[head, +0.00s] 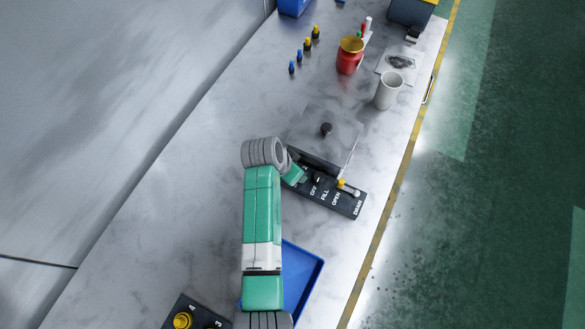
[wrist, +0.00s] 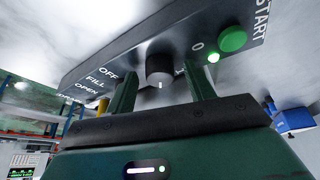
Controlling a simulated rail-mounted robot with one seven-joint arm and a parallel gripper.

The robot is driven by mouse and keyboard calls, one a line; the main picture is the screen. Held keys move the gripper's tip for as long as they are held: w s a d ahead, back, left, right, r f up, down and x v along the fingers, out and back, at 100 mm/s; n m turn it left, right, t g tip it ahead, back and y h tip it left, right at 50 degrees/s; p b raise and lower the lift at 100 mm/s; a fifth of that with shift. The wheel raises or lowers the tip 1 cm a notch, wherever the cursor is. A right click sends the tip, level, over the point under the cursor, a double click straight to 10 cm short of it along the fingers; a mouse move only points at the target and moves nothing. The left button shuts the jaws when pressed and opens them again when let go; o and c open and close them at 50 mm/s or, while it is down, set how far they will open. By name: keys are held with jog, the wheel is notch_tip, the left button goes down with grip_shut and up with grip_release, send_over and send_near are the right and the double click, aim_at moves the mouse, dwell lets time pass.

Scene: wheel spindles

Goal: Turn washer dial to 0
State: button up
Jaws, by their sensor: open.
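The washer panel (head: 340,194) is a dark strip with white lettering on the bench; its edge and face also show in the wrist view (wrist: 100,62). A black dial (wrist: 160,66) with a white pointer mark stands on it, between the OFF label and the 0 label (wrist: 198,45). The mark faces toward my gripper. My gripper (wrist: 164,80) is open, with one green finger on either side of the dial. I cannot tell whether the fingers touch it. In the head view my wrist hides the panel's left end.
A grey lidded box (head: 335,140) with a black knob adjoins the panel. A blue tray (head: 305,275) lies nearer.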

jog(key=c, duration=1)
jog(key=shift+o, duration=0.2)
